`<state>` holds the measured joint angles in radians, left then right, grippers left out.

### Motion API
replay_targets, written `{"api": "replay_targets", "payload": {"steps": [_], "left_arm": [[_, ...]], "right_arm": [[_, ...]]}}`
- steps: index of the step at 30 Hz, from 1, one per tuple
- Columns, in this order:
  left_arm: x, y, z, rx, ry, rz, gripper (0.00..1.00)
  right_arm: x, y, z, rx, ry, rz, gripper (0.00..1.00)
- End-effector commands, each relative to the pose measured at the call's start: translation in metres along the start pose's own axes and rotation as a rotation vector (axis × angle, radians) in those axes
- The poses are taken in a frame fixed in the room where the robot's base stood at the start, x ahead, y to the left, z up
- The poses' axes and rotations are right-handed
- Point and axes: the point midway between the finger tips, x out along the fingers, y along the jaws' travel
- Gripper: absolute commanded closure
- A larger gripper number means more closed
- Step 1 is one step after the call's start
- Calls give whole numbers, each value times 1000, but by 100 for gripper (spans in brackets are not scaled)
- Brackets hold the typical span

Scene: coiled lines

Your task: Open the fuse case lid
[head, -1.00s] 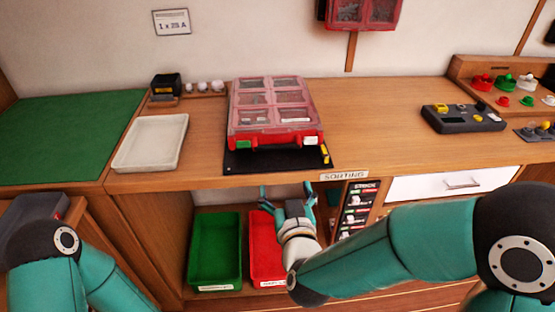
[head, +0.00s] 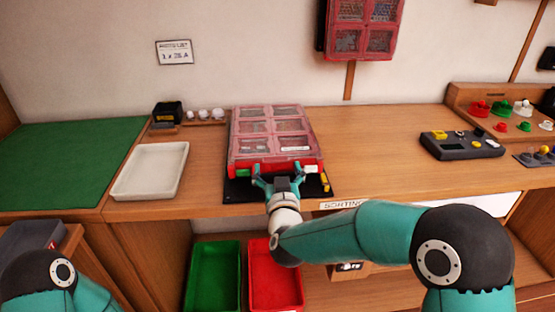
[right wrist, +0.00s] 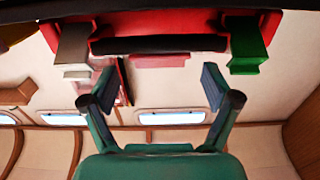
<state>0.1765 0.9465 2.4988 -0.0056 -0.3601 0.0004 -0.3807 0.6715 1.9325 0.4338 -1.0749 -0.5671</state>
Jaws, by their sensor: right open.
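The fuse case (head: 272,159) is red with a clear lid (head: 272,128) over several compartments, and the lid lies shut. It sits on a black mat (head: 236,190) near the table's front edge. My right gripper (head: 279,174) is open and empty at the case's front face, its fingers spread and pointing at it. In the right wrist view the red case front (right wrist: 160,22) spans the top, with a green latch (right wrist: 247,45) and a greyish latch (right wrist: 73,45). The right gripper (right wrist: 158,85) shows there below the case, fingers apart. My left gripper is out of view.
A white tray (head: 118,187) and a green mat (head: 70,160) lie left of the case. Green (head: 213,275) and red (head: 274,280) bins stand below the table. A dark control box (head: 462,145) is at the right. The table between it and the case is clear.

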Motion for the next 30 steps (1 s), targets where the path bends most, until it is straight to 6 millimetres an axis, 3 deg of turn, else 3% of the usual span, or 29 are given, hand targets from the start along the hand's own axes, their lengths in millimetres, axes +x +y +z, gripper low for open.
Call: {"api": "replay_targets", "payload": {"steps": [7,18,30], "left_arm": [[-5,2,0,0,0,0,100],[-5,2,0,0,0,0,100],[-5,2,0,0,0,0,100]], "right_arm": [[28,0,0,0,-1,1,12],[31,1,0,0,-1,1,14],[31,1,0,0,0,2,81]]}}
